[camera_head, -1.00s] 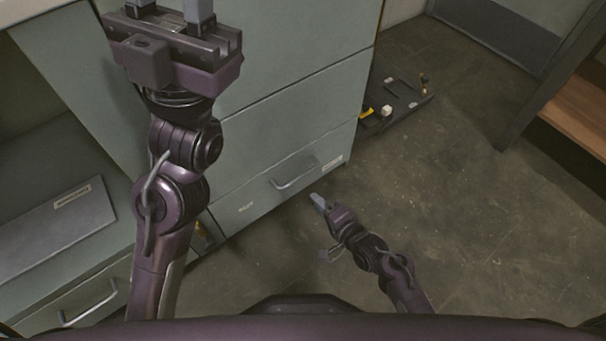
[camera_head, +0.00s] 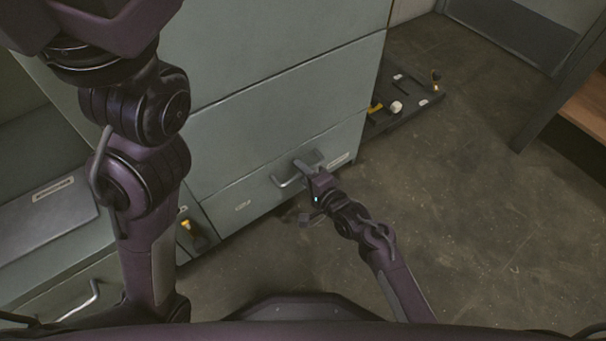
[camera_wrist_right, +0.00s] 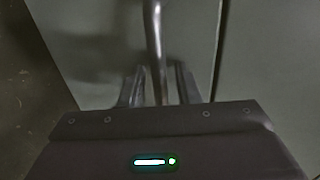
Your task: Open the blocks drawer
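A grey-green cabinet has a low drawer (camera_head: 235,190) with a bar handle (camera_head: 283,181) and a small label too small to read. I cannot tell from the label whether it is the blocks drawer. The drawer front sits flush, so it looks closed. My right gripper (camera_head: 308,168) is at this handle. In the right wrist view the handle bar (camera_wrist_right: 155,40) runs down between the two fingers (camera_wrist_right: 158,88), which stand apart with gaps on both sides. My left arm rises at the left; its gripper's fingers are beyond the top edge of the head view.
A dark tray (camera_head: 405,105) with small parts lies on the floor right of the cabinet. A grey panel (camera_head: 50,200) and another drawer handle (camera_head: 85,300) are at the lower left. The floor (camera_head: 460,220) at the right is clear.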

